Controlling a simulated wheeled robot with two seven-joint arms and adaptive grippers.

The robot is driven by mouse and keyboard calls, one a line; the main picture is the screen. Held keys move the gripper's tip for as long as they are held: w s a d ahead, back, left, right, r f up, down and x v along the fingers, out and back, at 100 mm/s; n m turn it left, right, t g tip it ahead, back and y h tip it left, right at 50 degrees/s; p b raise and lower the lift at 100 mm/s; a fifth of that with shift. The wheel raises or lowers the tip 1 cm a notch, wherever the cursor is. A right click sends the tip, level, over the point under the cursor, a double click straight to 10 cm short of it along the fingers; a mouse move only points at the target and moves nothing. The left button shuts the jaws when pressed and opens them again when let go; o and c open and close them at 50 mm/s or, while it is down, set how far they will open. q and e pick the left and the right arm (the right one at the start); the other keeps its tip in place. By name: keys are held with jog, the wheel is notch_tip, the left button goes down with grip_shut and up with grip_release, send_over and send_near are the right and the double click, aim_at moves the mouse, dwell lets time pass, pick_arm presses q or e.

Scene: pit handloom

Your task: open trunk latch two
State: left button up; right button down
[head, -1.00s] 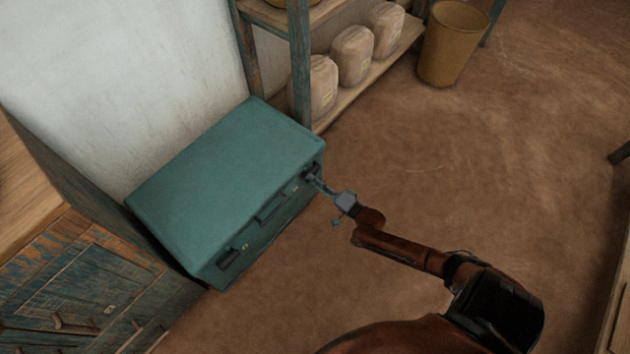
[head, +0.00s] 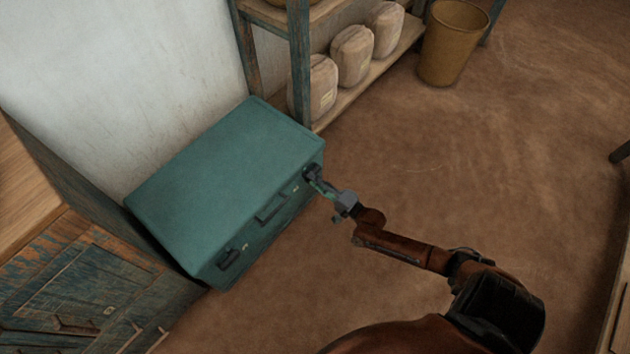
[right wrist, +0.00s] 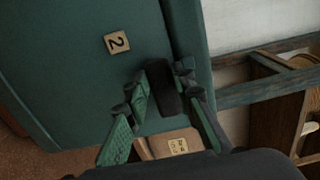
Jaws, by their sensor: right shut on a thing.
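The teal trunk (head: 220,185) stands on the floor against the wall with its lid down. Its far latch, latch two (head: 309,173), is a dark piece on the front face near the right end. In the right wrist view a small tag marked 2 (right wrist: 117,42) sits on the trunk beside this dark latch (right wrist: 162,86). My right gripper (head: 317,181) reaches it from the front. Its fingers (right wrist: 162,90) lie on both sides of the latch and are shut on it, partly hiding it in the head view. My left gripper is not in view.
The trunk's other latch (head: 228,259) and its handle (head: 270,208) are on the same face. A worn wooden cabinet (head: 85,285) stands close at the left. A shelf (head: 350,80) with several wrapped bundles stands behind. A bin (head: 450,45) is farther right. The floor in front is open.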

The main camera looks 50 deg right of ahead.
jog(key=c, duration=1.6)
grip_release()
jog(key=s, duration=0.8)
jog(key=s+d, duration=0.1)
jog(key=s, duration=0.3)
